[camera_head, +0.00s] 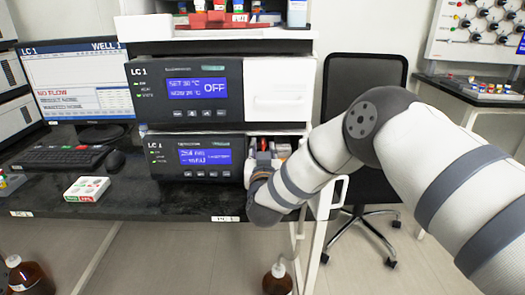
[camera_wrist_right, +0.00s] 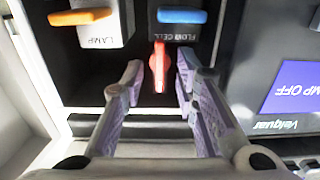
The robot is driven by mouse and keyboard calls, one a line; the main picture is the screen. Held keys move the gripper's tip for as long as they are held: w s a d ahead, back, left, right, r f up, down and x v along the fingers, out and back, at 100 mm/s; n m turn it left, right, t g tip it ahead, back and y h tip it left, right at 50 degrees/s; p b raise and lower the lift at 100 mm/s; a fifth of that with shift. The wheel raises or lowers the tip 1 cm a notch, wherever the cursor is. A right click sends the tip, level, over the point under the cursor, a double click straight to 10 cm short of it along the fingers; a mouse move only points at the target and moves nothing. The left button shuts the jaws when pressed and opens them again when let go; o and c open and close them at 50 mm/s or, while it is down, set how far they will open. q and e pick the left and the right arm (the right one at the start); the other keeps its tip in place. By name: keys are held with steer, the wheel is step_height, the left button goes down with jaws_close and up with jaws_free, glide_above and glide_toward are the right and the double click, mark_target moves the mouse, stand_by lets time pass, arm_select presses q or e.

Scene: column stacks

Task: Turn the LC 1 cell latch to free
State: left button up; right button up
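The LC 1 cell latch shows in the right wrist view as a small red lever (camera_wrist_right: 159,58) below the blue-handled block marked FLOW CELL (camera_wrist_right: 181,27). It points roughly straight down in that picture. My right gripper (camera_wrist_right: 160,82) is open, with one finger on each side of the latch and a gap visible on both sides. In the head view my right gripper (camera_head: 263,163) is at the open bay beside the lower LC 1 unit (camera_head: 195,157), and my arm hides much of the bay. The latch is too small to make out there. My left gripper is not in view.
An orange-handled block marked LAMP (camera_wrist_right: 90,22) sits beside the flow cell. The upper LC 1 unit (camera_head: 185,90) with its white door (camera_head: 280,88) is just above the bay. A keyboard (camera_head: 70,157), a small white box (camera_head: 87,189) and a chair (camera_head: 362,80) stand nearby.

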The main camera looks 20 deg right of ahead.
jaws_close()
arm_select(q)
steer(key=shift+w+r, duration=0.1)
arm_select(e)
steer(key=shift+m, duration=0.3)
steer(key=m, duration=0.2)
steer(key=shift+d+m, duration=0.1)
steer(key=shift+m, duration=0.3)
steer(key=m, duration=0.4)
steer(key=shift+p, duration=0.3)
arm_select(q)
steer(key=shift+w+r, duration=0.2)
arm_select(e)
steer(key=shift+s+d+f+m, duration=0.1)
steer(key=shift+f+m, duration=0.1)
steer(key=shift+m, duration=2.4)
steer(key=shift+f+m, duration=0.15)
steer(key=shift+m, duration=2.45)
